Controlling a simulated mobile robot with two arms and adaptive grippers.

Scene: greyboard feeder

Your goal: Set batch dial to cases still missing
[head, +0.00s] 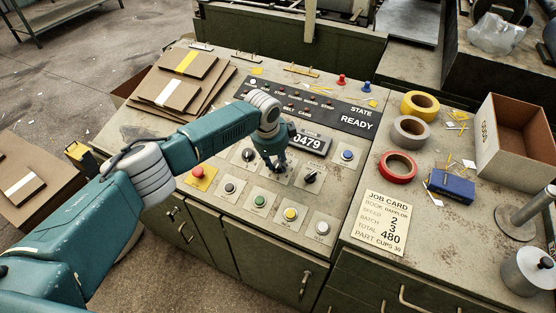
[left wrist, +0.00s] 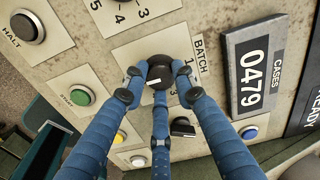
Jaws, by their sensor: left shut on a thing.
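The batch dial (left wrist: 160,68) is a black round knob on a pale plate lettered BATCH in the left wrist view. A white mark shows on its near side; the exact number it points to is unclear, as fingers cover part of the scale. My left gripper (head: 276,164) has its blue fingers closed around this knob, also seen in the left wrist view (left wrist: 152,88). The cases counter (head: 310,142) reads 0479. The job card (head: 382,223) shows speed 2, batch 3 and total 480. My right gripper is not in view.
The state display (head: 356,124) reads READY. Another black dial (head: 312,175) sits right of the gripper. A red button (head: 198,171), a green button (head: 259,201), a yellow button (head: 290,214) and a blue button (head: 347,155) surround it. Tape rolls, a blue box (head: 451,186) and an open carton lie right.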

